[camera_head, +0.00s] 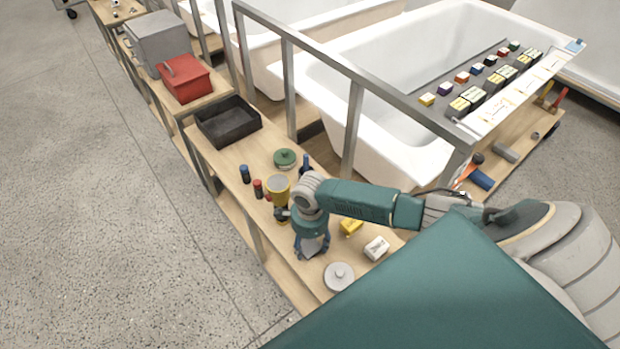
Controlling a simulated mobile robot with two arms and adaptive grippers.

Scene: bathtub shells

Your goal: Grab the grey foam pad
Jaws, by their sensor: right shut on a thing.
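My right gripper (312,252) points down over the wooden bench, its arm coming in from the right. Its teal fingers are shut on a light grey piece, the grey foam pad (312,243), which shows only in part between them. I cannot tell whether the pad touches the bench top. My left gripper is not in view.
Near the gripper on the bench (232,160) are a yellow can (278,187), a yellow block (351,226), a white block (376,248) and a round grey disc (339,276). A black tray (228,121) and red box (187,78) stand farther back. A metal rail (352,130) runs beside the bathtub (375,150).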

